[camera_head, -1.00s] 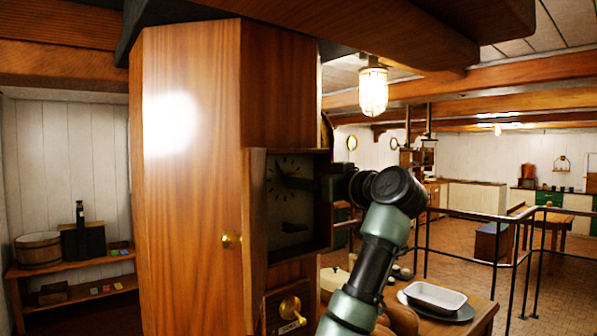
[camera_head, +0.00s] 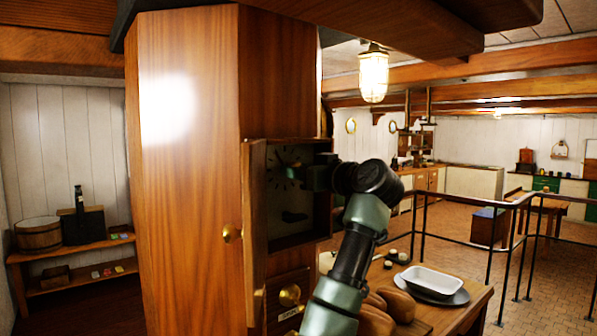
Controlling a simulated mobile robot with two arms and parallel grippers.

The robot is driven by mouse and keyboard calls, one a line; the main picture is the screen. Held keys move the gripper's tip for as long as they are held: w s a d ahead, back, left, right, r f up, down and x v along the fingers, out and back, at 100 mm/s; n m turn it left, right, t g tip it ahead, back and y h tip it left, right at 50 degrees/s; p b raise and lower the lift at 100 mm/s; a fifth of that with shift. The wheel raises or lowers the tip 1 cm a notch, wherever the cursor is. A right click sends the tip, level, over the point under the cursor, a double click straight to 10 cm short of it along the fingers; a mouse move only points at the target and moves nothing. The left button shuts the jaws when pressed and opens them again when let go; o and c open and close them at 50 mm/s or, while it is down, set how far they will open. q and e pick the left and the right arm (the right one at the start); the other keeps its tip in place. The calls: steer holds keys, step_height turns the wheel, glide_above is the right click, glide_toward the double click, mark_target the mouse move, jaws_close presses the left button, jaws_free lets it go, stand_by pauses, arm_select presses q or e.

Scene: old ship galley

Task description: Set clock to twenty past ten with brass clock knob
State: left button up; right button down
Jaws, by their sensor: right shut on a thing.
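My right gripper (camera_head: 308,178) reaches in from the right in front of the upper face. It is shut on the brass clock knob, which it hides. My left gripper is not in view.
Another brass knob (camera_head: 290,296) is on a labelled panel below the clock. A table holds loaves (camera_head: 398,303) and a white dish (camera_head: 434,282) at the lower right. Black railings (camera_head: 470,207) stand behind.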

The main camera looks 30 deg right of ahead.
steer(key=m+b, duration=0.3)
steer(key=m, duration=2.6)
steer(key=shift+d+m+y, duration=0.1)
steer(key=shift+m+y, duration=0.3)
stand_by(0.5)
steer(key=c, duration=0.9)
jaws_free()
steer(key=shift+w+f, duration=0.1)
steer(key=shift+f, duration=0.05)
